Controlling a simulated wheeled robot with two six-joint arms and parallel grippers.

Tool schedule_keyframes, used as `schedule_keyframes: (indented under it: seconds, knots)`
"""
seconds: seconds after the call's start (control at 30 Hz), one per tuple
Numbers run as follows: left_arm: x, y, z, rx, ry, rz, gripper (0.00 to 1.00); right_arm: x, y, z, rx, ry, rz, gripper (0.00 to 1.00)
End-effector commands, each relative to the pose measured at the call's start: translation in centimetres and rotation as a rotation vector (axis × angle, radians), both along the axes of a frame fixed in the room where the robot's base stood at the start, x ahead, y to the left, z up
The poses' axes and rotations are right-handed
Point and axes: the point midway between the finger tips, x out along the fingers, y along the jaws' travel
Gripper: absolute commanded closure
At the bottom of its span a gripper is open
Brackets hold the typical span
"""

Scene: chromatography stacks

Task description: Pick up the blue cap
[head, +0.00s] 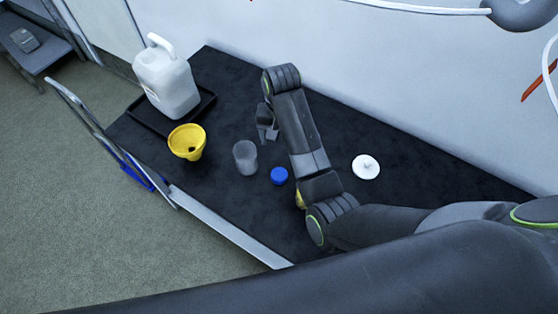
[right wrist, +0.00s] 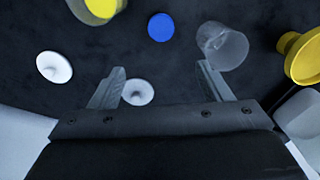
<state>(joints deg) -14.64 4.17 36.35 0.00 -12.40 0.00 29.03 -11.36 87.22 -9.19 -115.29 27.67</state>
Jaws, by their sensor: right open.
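The blue cap (head: 279,176) lies on the black table top (head: 225,80), to the left of my right forearm, beside a clear cup. In the right wrist view the blue cap (right wrist: 161,27) shows near the top, ahead of the fingertips and apart from them. My right gripper (head: 267,128) is farther back on the table than the cap, partly hidden by its own arm. In the right wrist view the right gripper (right wrist: 160,70) has its two fingers spread with nothing held between them. My left gripper is out of sight.
A translucent cup (head: 245,157) stands left of the cap. A yellow funnel (head: 187,142) and a white jug (head: 167,80) on a black tray (head: 205,104) are farther left. A white disc (head: 366,167) lies right; the right wrist view shows a second (right wrist: 138,92). A yellow item (right wrist: 103,6) is nearby.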

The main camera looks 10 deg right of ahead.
Motion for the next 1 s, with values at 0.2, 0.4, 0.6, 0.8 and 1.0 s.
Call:
schedule_keyframes:
  seconds: [0.2, 0.4, 0.6, 0.8, 1.0]
  knots:
    - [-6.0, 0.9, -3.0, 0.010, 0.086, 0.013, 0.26, -0.1, 0.0, -2.8, 0.000, 0.001, 0.000, 0.28]
    - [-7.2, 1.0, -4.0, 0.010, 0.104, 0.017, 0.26, -0.2, 0.0, -5.9, -0.001, 0.006, 0.000, 0.28]
    - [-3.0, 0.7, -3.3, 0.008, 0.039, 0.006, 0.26, -0.2, 0.0, -9.9, -0.001, 0.006, 0.001, 0.28]
    - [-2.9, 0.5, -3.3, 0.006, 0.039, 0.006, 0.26, -0.1, 0.0, -11.8, 0.000, 0.001, 0.001, 0.28]
    - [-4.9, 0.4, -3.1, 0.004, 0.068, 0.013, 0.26, 0.0, 0.1, -13.0, 0.000, 0.003, 0.001, 0.28]
